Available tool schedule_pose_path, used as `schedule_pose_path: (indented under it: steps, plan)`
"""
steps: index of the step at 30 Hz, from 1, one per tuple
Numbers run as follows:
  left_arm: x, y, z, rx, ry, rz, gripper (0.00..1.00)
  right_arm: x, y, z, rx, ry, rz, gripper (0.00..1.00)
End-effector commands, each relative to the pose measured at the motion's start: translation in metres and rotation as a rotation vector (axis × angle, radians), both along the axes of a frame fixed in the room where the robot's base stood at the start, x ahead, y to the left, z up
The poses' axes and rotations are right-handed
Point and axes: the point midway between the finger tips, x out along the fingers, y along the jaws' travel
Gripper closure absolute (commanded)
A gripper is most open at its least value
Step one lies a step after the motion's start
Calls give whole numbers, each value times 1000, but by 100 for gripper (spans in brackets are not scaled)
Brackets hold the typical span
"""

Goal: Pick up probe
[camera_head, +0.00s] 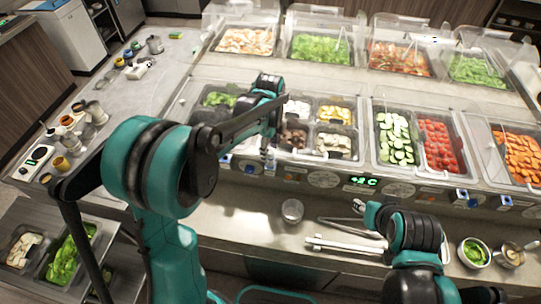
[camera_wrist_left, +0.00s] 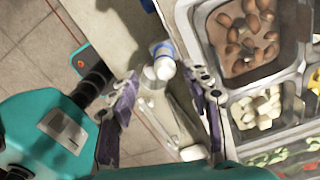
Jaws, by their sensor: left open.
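I cannot identify the probe with certainty. A small blue-and-white item (camera_wrist_left: 163,58), possibly it, shows near the top middle of the left wrist view, beside a clear cup (camera_wrist_left: 150,78). My left gripper (camera_head: 266,146) is over the front edge of the food counter in the head view. In the left wrist view its two purple-edged fingers (camera_wrist_left: 164,112) stand wide apart with nothing held between them. The blue-and-white item lies beyond the fingertips. My right gripper (camera_head: 362,207) is low at the right of the head view, partly hidden by its arm; its jaw state is unclear.
Food wells with cucumber slices (camera_head: 394,138), tomatoes (camera_head: 437,145) and carrots (camera_head: 520,155) line the counter. Metal tongs (camera_head: 345,224) and a clear cup (camera_head: 292,211) are on the front ledge. Small bowls (camera_head: 474,252) stand at right. Bottles and jars crowd the left counter.

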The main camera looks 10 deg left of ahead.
Motion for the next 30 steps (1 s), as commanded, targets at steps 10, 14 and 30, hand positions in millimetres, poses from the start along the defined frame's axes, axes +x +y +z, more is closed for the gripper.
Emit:
schedule_pose_path:
  steps: [10,14,30]
  plan:
    - [4,-3,-47,0,-1,2,52,0,0,-5,0,0,0,60]
    - [4,-2,-49,0,-1,2,52,0,0,-5,0,0,0,60]
    - [4,-2,-48,0,-1,3,100,0,0,-5,0,0,0,60]
